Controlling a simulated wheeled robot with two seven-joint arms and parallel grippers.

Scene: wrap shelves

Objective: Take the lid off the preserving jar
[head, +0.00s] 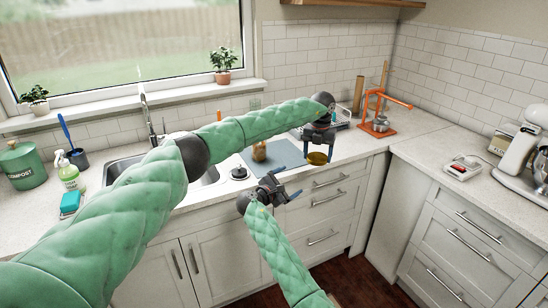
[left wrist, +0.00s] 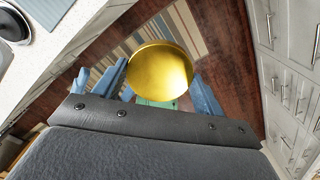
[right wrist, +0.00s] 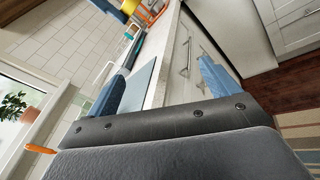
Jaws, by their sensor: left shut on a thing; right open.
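My left gripper (head: 319,151) is shut on a round gold lid (head: 317,159), held in the air in front of the counter edge. The lid (left wrist: 160,70) lies between the blue fingers in the left wrist view, over the floor. The preserving jar (head: 259,151), with amber contents, stands on a blue-grey mat (head: 284,152). My right gripper (head: 286,186) is open and empty in front of the counter, below the mat.
A sink (head: 120,170) lies left of the mat, with a soap bottle (head: 71,172) and green compost bin (head: 21,165) beyond. An orange press (head: 380,115) stands at the back right, a mixer (head: 524,143) at the far right. The right counter has free room.

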